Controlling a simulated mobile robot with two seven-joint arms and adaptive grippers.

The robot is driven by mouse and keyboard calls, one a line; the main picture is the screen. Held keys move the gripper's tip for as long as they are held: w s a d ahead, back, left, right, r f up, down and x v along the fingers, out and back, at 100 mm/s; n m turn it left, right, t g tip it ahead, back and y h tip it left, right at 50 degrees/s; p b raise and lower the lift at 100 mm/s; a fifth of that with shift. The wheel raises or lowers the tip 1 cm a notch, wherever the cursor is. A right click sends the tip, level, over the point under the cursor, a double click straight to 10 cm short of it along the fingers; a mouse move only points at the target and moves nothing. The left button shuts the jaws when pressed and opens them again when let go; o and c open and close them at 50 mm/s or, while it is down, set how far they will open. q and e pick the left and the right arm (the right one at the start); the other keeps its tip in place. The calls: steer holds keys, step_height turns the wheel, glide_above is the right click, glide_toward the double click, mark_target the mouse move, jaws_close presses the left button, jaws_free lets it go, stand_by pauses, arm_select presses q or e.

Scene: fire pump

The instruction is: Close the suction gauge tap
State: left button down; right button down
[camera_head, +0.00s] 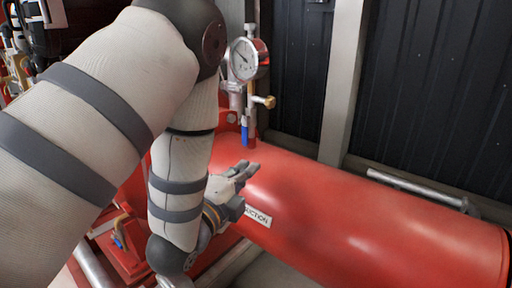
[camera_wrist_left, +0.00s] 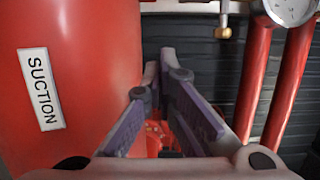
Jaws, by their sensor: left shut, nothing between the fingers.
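The suction gauge (camera_head: 244,58) is a round white dial above the red suction pipe (camera_head: 340,215) in the head view. Below it is a tap with a blue lever (camera_head: 245,131) that hangs down, and a brass fitting (camera_head: 265,101) sticks out to the right. My left gripper (camera_head: 247,168) is shut and empty, a little below the lever in the picture and over the pipe. I cannot tell whether it touches the pipe. In the left wrist view a gauge (camera_wrist_left: 292,8) and a brass fitting (camera_wrist_left: 223,30) show at the top right; no blue lever shows there. My right gripper is not in view.
A SUCTION label (camera_head: 257,216) is on the pipe close to my left gripper; it also shows in the wrist view (camera_wrist_left: 41,89). A grey post (camera_head: 343,80) and dark ribbed wall (camera_head: 430,95) stand behind. A metal bar (camera_head: 415,188) lies beyond the pipe.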

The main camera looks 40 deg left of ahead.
mark_target(245, 131)
arm_select(q)
steer(key=w, duration=0.3)
steer(key=w+a, duration=0.1)
steer(key=w, duration=0.6)
steer(key=shift+a, duration=0.35)
steer(key=a, duration=0.3)
steer(key=shift+a, duration=0.45)
